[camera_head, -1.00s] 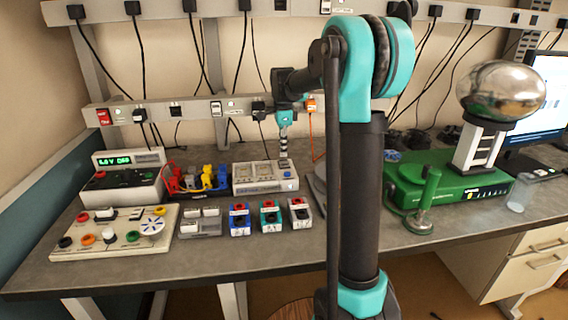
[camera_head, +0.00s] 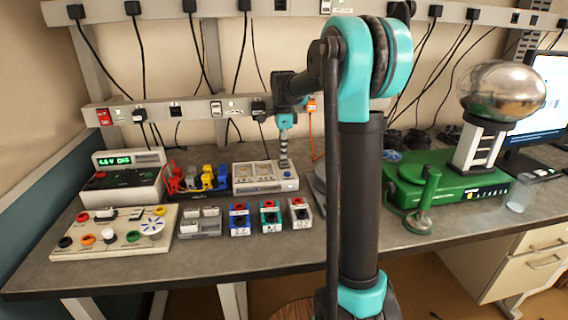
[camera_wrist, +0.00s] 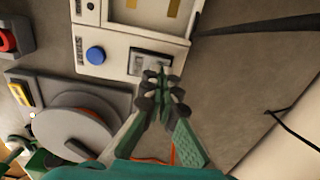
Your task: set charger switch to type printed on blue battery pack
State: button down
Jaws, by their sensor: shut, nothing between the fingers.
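The charger (camera_head: 252,187) is a white box at the back middle of the bench. In the wrist view the charger (camera_wrist: 115,40) shows a round blue button (camera_wrist: 95,55) and a switch in a dark-framed window (camera_wrist: 150,65). My gripper (camera_wrist: 163,84) is shut and empty, its tips just beside that window; I cannot tell if they touch it. In the head view my gripper (camera_head: 284,160) points down at the charger's back right. The blue battery pack (camera_head: 239,221) stands in front of the charger, left of a teal pack (camera_head: 270,218) and a grey pack (camera_head: 300,216). Its print is too small to read.
A meter with a green display (camera_head: 127,160), a white panel of sockets (camera_head: 112,240) and a grey tray (camera_head: 199,226) stand to the left. A grey round-plated device (camera_wrist: 80,125) lies close to the charger. A green generator base (camera_head: 450,190) stands right. The front bench strip is clear.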

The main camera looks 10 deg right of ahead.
aim_at(283, 160)
jog(key=shift+f, duration=0.5)
dwell(0.3)
jog(key=shift+r, duration=3.55)
